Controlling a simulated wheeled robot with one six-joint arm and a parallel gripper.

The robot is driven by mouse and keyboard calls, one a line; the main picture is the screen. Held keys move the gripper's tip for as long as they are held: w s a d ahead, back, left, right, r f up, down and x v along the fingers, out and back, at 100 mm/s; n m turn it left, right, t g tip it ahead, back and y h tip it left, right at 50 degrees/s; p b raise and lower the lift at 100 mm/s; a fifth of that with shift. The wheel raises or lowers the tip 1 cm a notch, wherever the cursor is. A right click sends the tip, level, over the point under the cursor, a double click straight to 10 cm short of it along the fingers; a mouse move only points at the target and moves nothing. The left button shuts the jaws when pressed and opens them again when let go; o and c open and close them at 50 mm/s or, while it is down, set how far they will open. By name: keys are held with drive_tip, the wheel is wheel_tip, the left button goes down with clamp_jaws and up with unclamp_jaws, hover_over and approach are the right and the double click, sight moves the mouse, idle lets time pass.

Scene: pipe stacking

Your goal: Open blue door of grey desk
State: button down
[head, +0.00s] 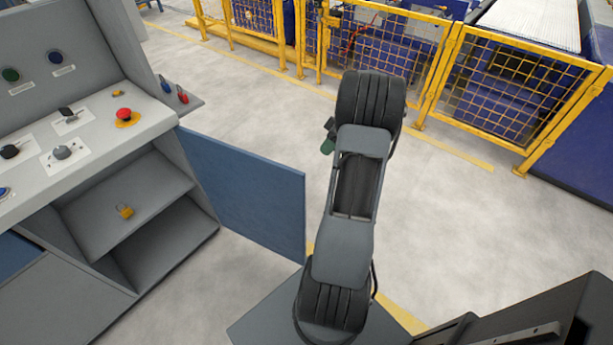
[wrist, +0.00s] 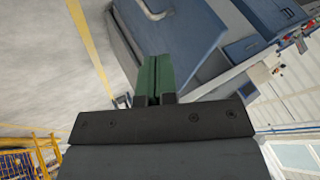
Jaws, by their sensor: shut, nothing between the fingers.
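The grey desk (head: 150,130) stands at the left in the head view. Its blue door (head: 245,195) is swung wide open, standing out from the desk's right side, and the shelved compartment (head: 165,240) behind it is exposed. A blue panel with a metal handle (wrist: 155,10) shows at the top of the wrist view. My gripper (head: 328,138) is right of the door's free edge, partly hidden by my arm. In the wrist view its green fingers (wrist: 153,78) are together, with nothing between them. They overlap the blue panel in the picture; contact cannot be told.
The desktop carries a red emergency button (head: 124,114) and several switches. Yellow mesh fencing (head: 505,85) runs along the back. The floor (head: 450,220) between desk and fence is mostly clear.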

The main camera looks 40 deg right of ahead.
drive_tip(key=a+f+p, duration=0.1)
drive_tip(key=a+f, duration=0.5)
drive_tip(key=a, duration=0.2)
drive_tip(key=shift+a+f, duration=0.3)
drive_tip(key=shift+s, duration=0.1)
